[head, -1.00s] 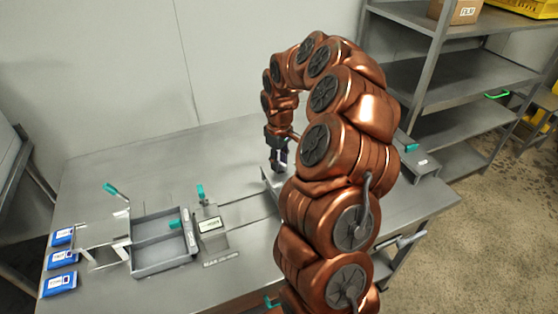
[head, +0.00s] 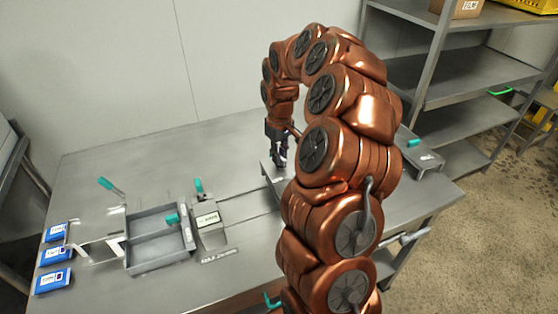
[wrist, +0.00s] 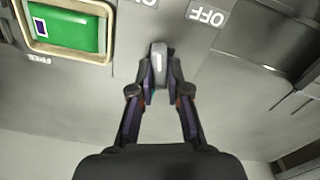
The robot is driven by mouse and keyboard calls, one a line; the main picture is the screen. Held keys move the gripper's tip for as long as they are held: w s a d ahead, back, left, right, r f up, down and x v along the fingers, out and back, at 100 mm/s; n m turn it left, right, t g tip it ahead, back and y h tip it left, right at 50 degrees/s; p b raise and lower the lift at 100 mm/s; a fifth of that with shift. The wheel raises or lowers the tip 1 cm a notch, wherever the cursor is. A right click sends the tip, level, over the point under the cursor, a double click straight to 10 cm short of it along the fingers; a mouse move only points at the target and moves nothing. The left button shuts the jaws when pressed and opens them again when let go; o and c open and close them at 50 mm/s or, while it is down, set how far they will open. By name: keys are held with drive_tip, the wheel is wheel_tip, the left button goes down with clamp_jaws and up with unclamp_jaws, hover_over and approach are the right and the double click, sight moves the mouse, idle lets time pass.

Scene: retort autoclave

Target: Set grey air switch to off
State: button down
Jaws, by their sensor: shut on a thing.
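The grey air switch (wrist: 158,62) shows in the wrist view as a small grey lever. It stands on a grey metal panel below the printed OFF label (wrist: 206,13), whose letters appear upside down, and a second label is cut off at the top edge. My gripper (wrist: 159,84) has its two fingers closed around the lever. In the head view my gripper (head: 280,160) points down at a grey box on the table, right of the tray. My arm hides most of that box, and the lever cannot be made out there.
In the head view the metal table (head: 110,190) carries a grey tray (head: 158,260), teal-handled levers and several blue packs (head: 53,280). A shelf rack (head: 470,75) stands at right.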

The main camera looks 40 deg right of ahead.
drive_tip(key=m+b, duration=0.4)
drive_tip(key=b, duration=0.1)
drive_tip(key=shift+d+f+b, duration=0.1)
drive_tip(key=shift+f+b, duration=0.25)
drive_tip(key=shift+r+m+b, duration=0.15)
drive_tip(key=shift+m+b, duration=0.8)
drive_tip(key=shift+m, duration=0.3)
drive_tip(key=shift+r+m+b, duration=0.1)
drive_tip(key=shift+m+b, duration=0.85)
drive_tip(key=shift+m, duration=0.3)
drive_tip(key=shift+r, duration=0.1)
drive_tip(key=c, duration=1.1)
unclamp_jaws()
drive_tip(key=shift+c, duration=0.2)
wheel_tip(320, 180, up, 12)
